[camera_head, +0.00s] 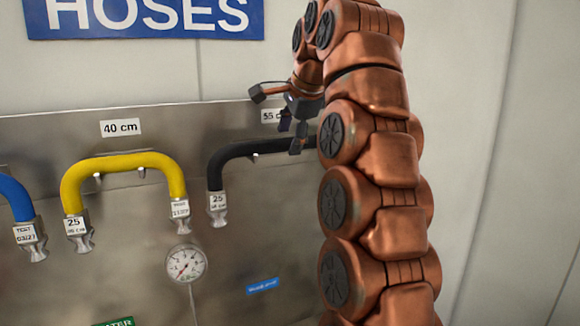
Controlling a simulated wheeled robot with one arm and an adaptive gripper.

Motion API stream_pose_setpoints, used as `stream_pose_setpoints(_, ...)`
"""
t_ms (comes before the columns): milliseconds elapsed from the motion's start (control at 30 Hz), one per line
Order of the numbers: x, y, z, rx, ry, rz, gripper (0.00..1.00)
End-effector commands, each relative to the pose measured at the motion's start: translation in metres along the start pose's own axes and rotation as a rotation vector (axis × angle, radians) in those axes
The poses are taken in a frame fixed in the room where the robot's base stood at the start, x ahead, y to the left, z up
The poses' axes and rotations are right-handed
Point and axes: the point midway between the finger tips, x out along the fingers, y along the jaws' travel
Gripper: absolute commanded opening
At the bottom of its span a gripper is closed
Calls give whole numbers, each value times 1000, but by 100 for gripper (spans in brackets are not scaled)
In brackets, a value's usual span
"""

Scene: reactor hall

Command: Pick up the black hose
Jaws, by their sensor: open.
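The black hose (242,153) hangs on the metal panel, bent like an arch, with a metal end fitting and a "25" tag at its lower left. Its right part is hidden behind my arm. My gripper (276,118) is in front of the panel, near the top right part of the black hose, with its dark fingers spread apart. Nothing shows between the fingers. I cannot tell whether a finger touches the hose.
A yellow hose (122,163) under a "40 cm" label and a blue hose (14,193) hang to the left. A pressure gauge (185,264) sits below. A blue "HOSES" sign (145,18) is above. Pale wall is free at right.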

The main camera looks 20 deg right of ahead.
Motion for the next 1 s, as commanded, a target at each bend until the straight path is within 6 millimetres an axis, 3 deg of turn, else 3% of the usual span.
stream_pose_setpoints(133,16,-1,-1,-1,0,1,62)
stream_pose_setpoints(933,34,-2,-1,-1,0,0,62)
stream_pose_setpoints(1000,34,-2,-1,-1,0,0,56)
